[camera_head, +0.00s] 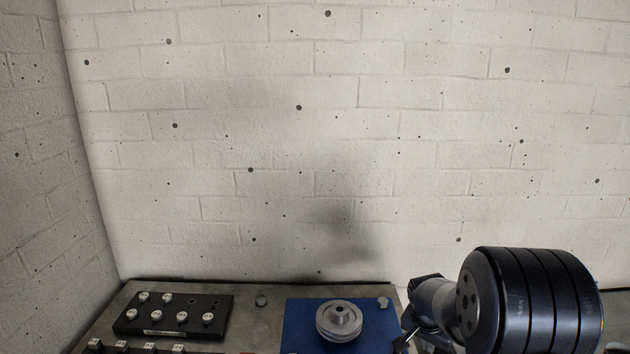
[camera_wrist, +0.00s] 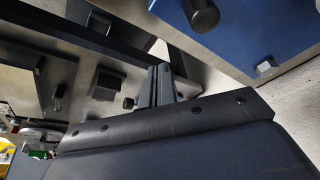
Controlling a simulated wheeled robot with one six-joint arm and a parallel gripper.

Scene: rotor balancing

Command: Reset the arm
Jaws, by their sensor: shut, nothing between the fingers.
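My arm (camera_head: 525,300) reaches in from the right in the head view, its large black joint close to the camera. In the wrist view my gripper (camera_wrist: 162,72) shows as two grey fingers side by side, shut with nothing between them. Its dark housing fills the lower part of that view. In the head view the arm's far end is beside the right edge of the blue mat (camera_head: 297,325), and the fingers are not clear there. The silver rotor (camera_head: 340,322) sits on the blue mat, apart from my arm.
A black tray (camera_head: 160,327) with several silver weights lies on the grey table (camera_head: 118,300) at left. Small metal pieces stand beside the mat (camera_head: 262,300) and at its right corner (camera_head: 383,302). A pale block wall (camera_head: 300,150) rises behind the table.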

